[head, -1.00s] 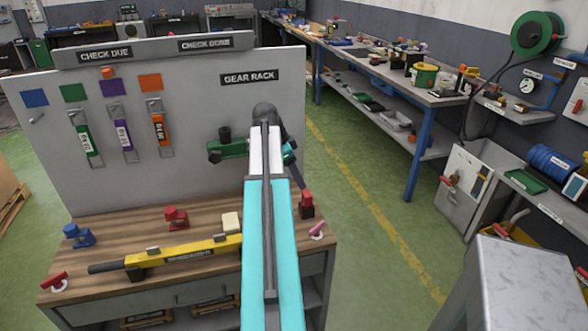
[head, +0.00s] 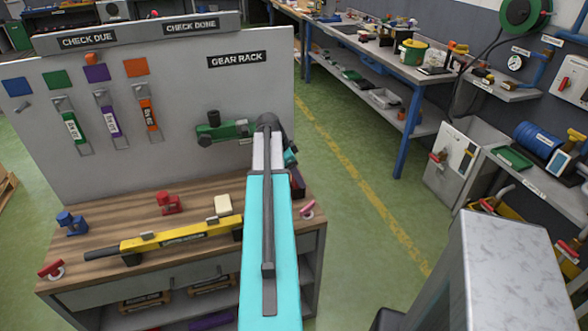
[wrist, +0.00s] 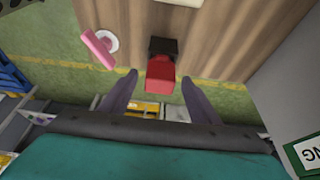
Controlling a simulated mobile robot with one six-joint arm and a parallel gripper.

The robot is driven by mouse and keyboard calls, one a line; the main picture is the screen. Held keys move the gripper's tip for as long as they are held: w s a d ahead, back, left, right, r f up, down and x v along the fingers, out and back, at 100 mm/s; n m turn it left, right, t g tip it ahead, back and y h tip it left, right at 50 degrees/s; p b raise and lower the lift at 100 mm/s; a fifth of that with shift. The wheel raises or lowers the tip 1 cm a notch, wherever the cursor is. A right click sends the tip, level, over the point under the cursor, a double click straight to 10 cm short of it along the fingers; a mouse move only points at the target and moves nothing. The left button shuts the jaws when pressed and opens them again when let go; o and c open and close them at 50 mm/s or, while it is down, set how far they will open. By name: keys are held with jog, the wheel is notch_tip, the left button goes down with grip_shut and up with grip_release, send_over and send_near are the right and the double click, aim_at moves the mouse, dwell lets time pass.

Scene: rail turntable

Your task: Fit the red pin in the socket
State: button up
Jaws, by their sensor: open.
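A red pin-like handle with a white ring (head: 50,269) is at the bench's front left corner. A similar pink one (head: 307,210) is at the right end, also seen at the upper left of the wrist view (wrist: 98,48). A red block on a black base (wrist: 161,76) stands at the bench edge. My gripper (wrist: 160,73) is open, its two dark fingers on either side of this red block with gaps between. In the head view my arm hides most of the gripper and part of that block (head: 297,184). I cannot tell which part is the socket.
The wooden bench (head: 110,266) also holds a blue piece (head: 70,223), another red piece (head: 168,203), a cream block (head: 223,204) and a yellow bar tool (head: 180,235). The gear rack board (head: 200,100) stands behind. Green floor (head: 350,260) is open to the right.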

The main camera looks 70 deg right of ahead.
jog(key=shift+s+d+f, duration=0.1)
jog(key=shift+f, duration=0.2)
jog(key=c, duration=1.3)
jog(key=shift+o, duration=0.2)
jog(key=shift+r+p, duration=0.35)
jog(key=shift+r, duration=0.45)
jog(key=shift+r+p, duration=1.25)
jog(key=shift+r, duration=1.45)
jog(key=shift+r, duration=0.35)
jog(key=shift+r+p, duration=1.3)
jog(key=shift+r, duration=1.05)
